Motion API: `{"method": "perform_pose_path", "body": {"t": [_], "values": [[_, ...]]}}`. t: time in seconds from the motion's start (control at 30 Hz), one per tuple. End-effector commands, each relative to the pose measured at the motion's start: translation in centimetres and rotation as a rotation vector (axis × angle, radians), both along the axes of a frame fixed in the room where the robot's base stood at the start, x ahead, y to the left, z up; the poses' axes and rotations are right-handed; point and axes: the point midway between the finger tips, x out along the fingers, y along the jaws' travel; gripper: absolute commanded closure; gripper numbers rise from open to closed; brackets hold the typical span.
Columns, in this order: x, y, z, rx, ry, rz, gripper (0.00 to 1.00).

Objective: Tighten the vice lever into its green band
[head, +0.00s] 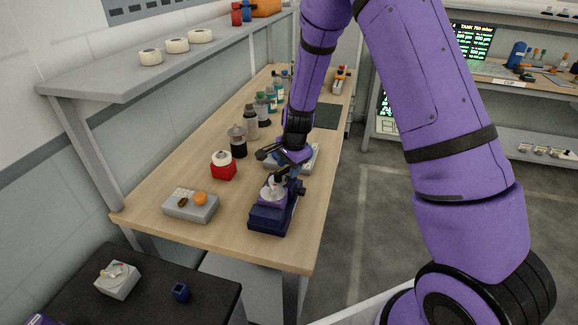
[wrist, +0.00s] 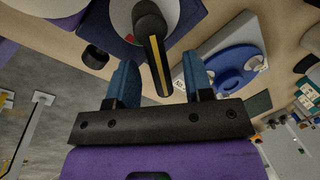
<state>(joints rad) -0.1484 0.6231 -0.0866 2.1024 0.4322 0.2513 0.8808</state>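The vice (head: 266,217) stands near the front edge of the wooden bench in the head view, with a dark blue base and a pale round part on top. In the wrist view its lever (wrist: 155,50) is black with a yellow stripe and points down between my fingers. A pale disc (wrist: 119,14) lies behind the lever. My gripper (wrist: 158,75) is open, with one blue finger on each side of the lever and visible gaps to both. I cannot make out the green band in either view. In the head view my wrist hides part of the vice's far side.
A grey box with an orange button (head: 190,207), a red block with a white top (head: 223,166) and several bottles stand left of the vice. A grey device with a blue oval part (wrist: 235,68) lies close beside my right finger. The bench's front-left corner is clear.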

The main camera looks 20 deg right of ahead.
Motion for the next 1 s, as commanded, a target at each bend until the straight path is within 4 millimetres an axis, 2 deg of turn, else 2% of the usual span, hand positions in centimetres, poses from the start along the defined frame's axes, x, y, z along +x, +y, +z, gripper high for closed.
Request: {"method": "perform_pose_path", "body": {"t": [0.23, 0.37, 0.8, 1.0], "values": [[0.0, 0.0, 0.1, 0.0, 0.0, 0.001, 0.54], [-0.1, 0.0, 0.8, 0.001, -0.002, 0.001, 0.54], [-1.4, -0.4, 7.9, 0.0, -0.002, 0.003, 0.54], [-1.8, -0.6, 10.1, 0.001, -0.002, 0.001, 0.54]]}}
